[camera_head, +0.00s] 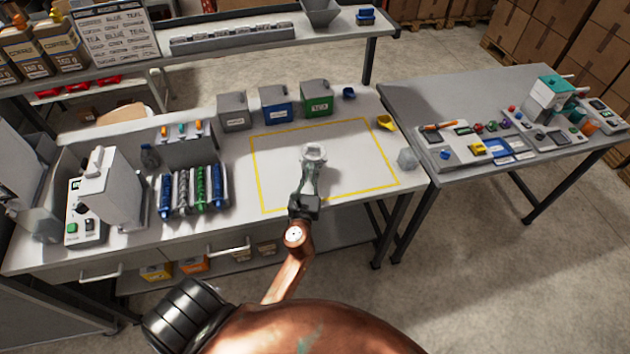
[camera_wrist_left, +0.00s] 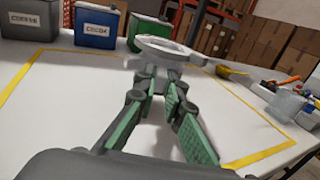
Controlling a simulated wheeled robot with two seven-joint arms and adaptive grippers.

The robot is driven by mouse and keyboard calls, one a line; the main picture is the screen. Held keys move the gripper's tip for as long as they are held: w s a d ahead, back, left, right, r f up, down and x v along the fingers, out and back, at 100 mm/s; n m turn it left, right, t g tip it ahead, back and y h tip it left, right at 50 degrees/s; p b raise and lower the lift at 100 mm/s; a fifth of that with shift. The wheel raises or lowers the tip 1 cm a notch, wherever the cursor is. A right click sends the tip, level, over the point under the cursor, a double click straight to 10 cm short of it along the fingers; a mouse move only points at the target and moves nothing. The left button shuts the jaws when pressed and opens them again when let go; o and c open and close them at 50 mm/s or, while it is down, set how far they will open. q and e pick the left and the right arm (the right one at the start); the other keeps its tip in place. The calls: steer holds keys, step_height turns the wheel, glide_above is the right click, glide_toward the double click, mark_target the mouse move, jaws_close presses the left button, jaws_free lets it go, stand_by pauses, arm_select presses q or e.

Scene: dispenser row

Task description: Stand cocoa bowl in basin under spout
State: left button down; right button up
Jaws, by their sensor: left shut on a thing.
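A pale round bowl (camera_head: 314,152) is in my left gripper (camera_head: 311,167), above the yellow-outlined area of the white table. I cannot read a cocoa mark on it. In the left wrist view its ring-like rim (camera_wrist_left: 170,43) shows just beyond the fingertips (camera_wrist_left: 160,72), which are shut on its near side. The bowl's inside is mostly hidden there. A white machine (camera_head: 112,190) stands at the left of the table and a teal-topped machine (camera_head: 553,90) on the right table. I cannot make out a basin or spout clearly on either. My right gripper is not in view.
Grey, blue cocoa (camera_head: 277,105) and green tea (camera_head: 316,97) bins stand behind the outlined area. A rack of coloured tubes (camera_head: 200,190) is to its left. A yellow scoop (camera_head: 385,122) and a clear vessel (camera_head: 407,158) are to its right. The outlined area is otherwise clear.

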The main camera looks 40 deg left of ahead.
arm_select(q)
steer(key=shift+w+d+f, duration=0.1)
steer(key=shift+w+f, duration=0.15)
steer(key=shift+f, duration=0.15)
steer(key=f+b, duration=0.3)
steer(key=shift+w+d+f, duration=0.1)
steer(key=shift+w+f, duration=0.15)
steer(key=shift+w, duration=0.05)
steer(key=shift+f, duration=0.1)
steer(key=c, duration=2)
jaws_free()
